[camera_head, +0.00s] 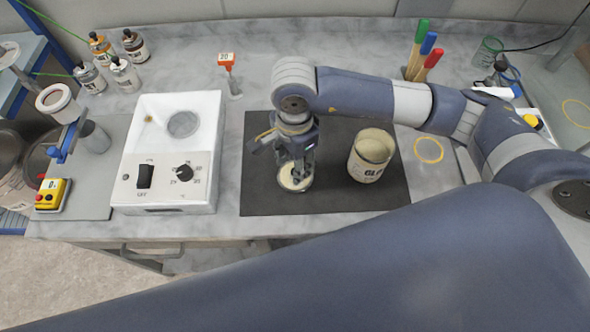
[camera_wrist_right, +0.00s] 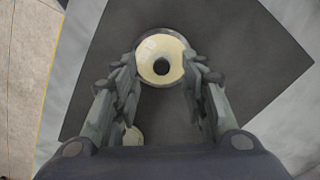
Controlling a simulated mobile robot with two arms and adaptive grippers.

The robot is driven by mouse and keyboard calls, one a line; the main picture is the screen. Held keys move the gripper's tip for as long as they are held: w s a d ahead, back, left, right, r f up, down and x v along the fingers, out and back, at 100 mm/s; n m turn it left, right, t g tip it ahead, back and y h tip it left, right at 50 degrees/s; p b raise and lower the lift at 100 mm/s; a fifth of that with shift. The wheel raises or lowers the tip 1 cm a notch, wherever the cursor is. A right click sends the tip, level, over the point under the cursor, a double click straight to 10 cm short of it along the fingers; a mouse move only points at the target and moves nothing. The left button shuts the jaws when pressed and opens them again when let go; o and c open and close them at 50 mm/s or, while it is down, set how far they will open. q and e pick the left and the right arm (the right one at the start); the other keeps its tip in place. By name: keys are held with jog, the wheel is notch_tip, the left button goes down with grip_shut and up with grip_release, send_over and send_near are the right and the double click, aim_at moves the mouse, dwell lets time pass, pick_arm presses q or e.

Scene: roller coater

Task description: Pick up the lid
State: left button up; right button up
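The lid is a round cream disc with a dark centre, lying on the black mat; it shows in the right wrist view (camera_wrist_right: 160,60) and under my gripper in the head view (camera_head: 290,183). My right gripper (camera_head: 297,176) points down over the lid, and its fingers hide part of it. In the right wrist view my right gripper (camera_wrist_right: 163,62) has its fingers spread, one on each side of the lid. I cannot tell whether the fingertips touch its rim. My left gripper is not in view.
An open cream can (camera_head: 362,168) stands right of the lid on the black mat (camera_head: 257,195). A white hotplate-like device (camera_head: 140,196) with a dial stands to the left. Bottles (camera_head: 125,75) are at the back left, coloured-handled tools (camera_head: 420,50) at the back right.

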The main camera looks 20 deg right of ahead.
notch_tip(320, 180, down, 3)
jog(key=shift+f+p, duration=0.2)
jog(key=shift+p, duration=0.45)
jog(key=shift+w, duration=0.1)
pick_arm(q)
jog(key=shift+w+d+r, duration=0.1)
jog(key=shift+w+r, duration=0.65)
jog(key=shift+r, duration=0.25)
pick_arm(e)
jog(key=c, duration=0.9)
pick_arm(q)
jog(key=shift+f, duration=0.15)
